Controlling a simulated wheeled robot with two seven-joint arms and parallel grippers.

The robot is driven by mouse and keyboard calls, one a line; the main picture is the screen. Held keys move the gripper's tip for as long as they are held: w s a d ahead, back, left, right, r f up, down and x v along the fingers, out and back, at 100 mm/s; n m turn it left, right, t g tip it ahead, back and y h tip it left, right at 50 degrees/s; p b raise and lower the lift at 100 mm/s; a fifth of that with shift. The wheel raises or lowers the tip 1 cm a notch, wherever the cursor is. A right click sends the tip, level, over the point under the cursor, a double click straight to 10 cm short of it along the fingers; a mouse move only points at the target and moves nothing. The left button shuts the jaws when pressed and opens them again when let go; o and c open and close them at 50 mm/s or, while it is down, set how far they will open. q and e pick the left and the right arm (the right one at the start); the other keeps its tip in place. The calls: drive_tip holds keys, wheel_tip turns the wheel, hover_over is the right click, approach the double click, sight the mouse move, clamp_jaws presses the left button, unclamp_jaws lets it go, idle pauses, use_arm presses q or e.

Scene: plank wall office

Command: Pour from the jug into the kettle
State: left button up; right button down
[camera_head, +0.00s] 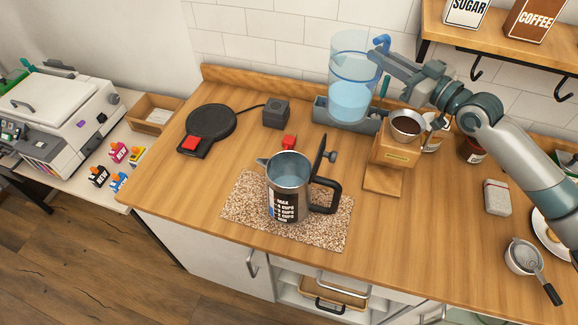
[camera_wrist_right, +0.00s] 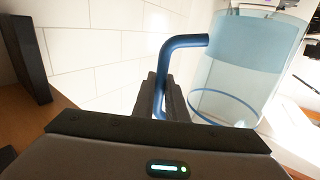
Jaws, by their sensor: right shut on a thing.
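The clear jug (camera_head: 352,70) with a blue handle and pale blue water stands upright at the back, at the grey stand (camera_head: 330,113). My right gripper (camera_head: 380,57) is shut on its handle; the right wrist view shows the jug (camera_wrist_right: 250,75) and the blue handle (camera_wrist_right: 167,65) between the fingers (camera_wrist_right: 162,98). Whether the jug's bottom touches the stand is unclear. The steel kettle (camera_head: 285,200) stands on a speckled mat (camera_head: 240,205) with its black lid raised, its spout to the left and its black handle to the right. My left gripper is out of view.
A round black kettle base (camera_head: 211,122) lies left of the mat. A dark grey block (camera_head: 276,113) and small red piece (camera_head: 289,142) lie behind the kettle. A wooden coffee stand (camera_head: 396,153) with a filter cup (camera_head: 407,125) stands right of the jug. A hooked shelf (camera_head: 500,45) hangs above.

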sight(391, 39)
drive_tip(key=shift+r+p, duration=1.65)
drive_tip(key=shift+r, duration=1)
drive_tip(key=shift+s+d+f, duration=0.1)
drive_tip(key=shift+f, duration=0.05)
